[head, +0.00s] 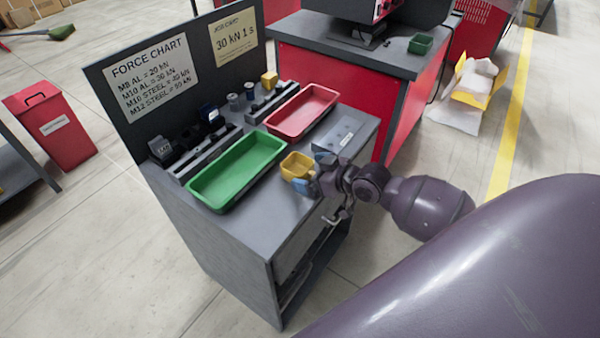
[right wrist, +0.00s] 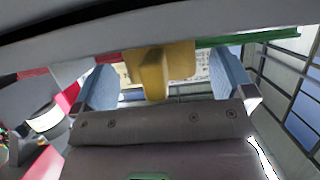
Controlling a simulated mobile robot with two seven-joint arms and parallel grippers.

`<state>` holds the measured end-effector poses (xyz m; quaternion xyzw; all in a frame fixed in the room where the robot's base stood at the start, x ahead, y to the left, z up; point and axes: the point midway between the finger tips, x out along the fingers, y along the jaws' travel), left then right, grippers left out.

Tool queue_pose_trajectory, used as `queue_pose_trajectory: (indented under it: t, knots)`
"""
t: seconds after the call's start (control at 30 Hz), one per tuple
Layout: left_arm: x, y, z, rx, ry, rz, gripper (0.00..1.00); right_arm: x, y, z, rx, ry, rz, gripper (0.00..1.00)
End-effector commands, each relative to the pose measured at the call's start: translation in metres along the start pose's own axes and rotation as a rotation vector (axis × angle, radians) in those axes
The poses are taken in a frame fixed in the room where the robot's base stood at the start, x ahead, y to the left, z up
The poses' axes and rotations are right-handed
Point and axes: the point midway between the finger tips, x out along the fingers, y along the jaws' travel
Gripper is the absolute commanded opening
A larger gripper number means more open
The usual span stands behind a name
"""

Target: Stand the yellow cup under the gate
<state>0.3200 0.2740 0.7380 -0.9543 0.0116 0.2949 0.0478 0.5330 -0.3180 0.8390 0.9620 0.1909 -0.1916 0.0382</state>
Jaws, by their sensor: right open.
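The yellow cup (head: 296,166) is at the front edge of the grey bench top, to the right of the green tray. My right gripper (head: 312,172) is right at the cup, coming in from the right, with its blue fingertips spread. In the right wrist view the cup (right wrist: 165,72) shows between the two open fingers, with a gap on each side. Whether the cup rests on the bench or hangs over its edge is hard to tell. I cannot make out a gate for certain. My left gripper is not in view.
A green tray (head: 196,191) and a red tray (head: 273,122) lie on the bench. Behind them stand fixtures and a yellow block (head: 269,80), before an upright board (head: 130,95). A grey plate (head: 340,134) lies at the right end. Bare bench top (head: 245,222) shows in front.

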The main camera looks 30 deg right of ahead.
Motion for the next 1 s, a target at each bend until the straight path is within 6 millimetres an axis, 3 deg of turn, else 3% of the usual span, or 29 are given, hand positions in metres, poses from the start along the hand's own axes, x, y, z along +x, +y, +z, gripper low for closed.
queue_pose_trajectory:
  t: [0.03, 0.43, 0.77, 1.0]
  knots:
    - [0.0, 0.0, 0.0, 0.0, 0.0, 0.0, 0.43, 0.0, 0.0, 0.0, 0.0, 0.0, 0.0, 1.0]
    - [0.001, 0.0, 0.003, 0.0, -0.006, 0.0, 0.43, -0.001, 0.0, -0.001, 0.0, 0.001, 0.0, 0.41]
    - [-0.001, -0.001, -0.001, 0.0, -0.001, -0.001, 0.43, -0.004, 0.0, -0.01, -0.001, 0.003, 0.0, 0.41]
    - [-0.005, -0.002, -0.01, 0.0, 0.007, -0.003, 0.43, -0.022, 0.0, -0.055, -0.005, 0.008, 0.0, 0.41]
